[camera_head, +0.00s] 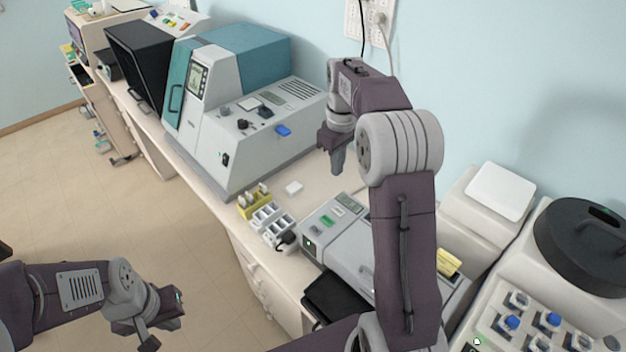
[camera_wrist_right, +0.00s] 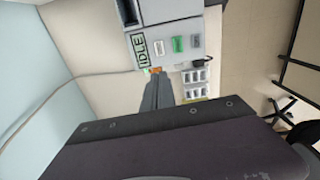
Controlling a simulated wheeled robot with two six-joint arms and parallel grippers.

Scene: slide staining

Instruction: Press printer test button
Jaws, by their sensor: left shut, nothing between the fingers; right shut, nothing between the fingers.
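The grey slide printer (camera_head: 345,238) stands on the counter in the head view, partly hidden by my right arm. In the right wrist view the printer (camera_wrist_right: 168,20) shows a display (camera_wrist_right: 139,46) reading "IDLE". Beside the display is a row of a pale button (camera_wrist_right: 160,47), a green button (camera_wrist_right: 178,44) and a grey one (camera_wrist_right: 196,41). Which is the test button I cannot read. My right gripper (camera_head: 337,168) is shut and empty, pointing down above the counter behind the printer; its fingers (camera_wrist_right: 152,78) also show in the wrist view. My left gripper (camera_head: 160,330) is shut and empty, low over the floor side.
A large grey and teal machine (camera_head: 240,140) stands left of the printer. A yellow rack (camera_head: 252,202) and a white rack (camera_head: 268,222) sit by the counter's front edge. A black tray (camera_head: 335,298) sits at the printer's front. A white-lidded unit (camera_head: 500,190) is at right.

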